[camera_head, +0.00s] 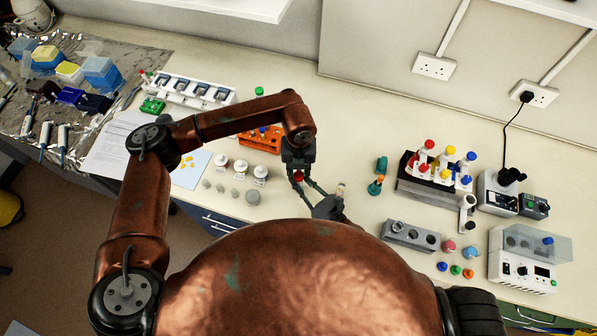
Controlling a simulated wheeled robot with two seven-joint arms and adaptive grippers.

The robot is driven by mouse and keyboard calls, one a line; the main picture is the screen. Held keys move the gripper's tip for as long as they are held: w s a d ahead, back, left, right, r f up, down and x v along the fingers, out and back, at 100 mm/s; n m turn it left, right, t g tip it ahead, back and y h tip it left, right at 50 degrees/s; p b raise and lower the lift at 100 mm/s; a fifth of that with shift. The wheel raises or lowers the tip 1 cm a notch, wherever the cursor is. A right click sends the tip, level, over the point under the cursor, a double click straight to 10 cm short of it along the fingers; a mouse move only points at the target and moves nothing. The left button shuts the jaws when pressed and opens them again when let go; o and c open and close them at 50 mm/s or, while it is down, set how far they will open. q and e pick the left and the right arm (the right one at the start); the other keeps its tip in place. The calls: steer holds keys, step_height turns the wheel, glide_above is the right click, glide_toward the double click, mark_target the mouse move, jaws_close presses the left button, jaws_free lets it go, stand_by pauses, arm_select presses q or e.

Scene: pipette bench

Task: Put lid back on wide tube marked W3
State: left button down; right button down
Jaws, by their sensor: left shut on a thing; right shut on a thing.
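My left gripper (298,181) reaches down over the middle of the bench and is shut on a small red thing (298,176), which looks like a lid. My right gripper (337,195), mostly hidden behind my own body, is shut on a small pale tube (340,188) held upright. The tube is to the right of the red thing, and the two are apart. No W3 mark can be read in this view, so I cannot tell whether this is that tube.
Left of my grippers stand white-topped jars (240,167), grey pieces (253,197) and an orange rack (262,138). To the right are a grey block with holes (410,236), loose coloured caps (450,246), a bottle rack (433,182) and a white device (520,268).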

arm_select(q)
steer(key=m, duration=0.5)
steer(key=shift+m, duration=0.4)
steer(key=m, duration=0.3)
steer(key=shift+m, duration=0.4)
steer(key=m, duration=0.8)
steer(key=c, duration=1.6)
jaws_free()
steer(key=shift+r, duration=2.2)
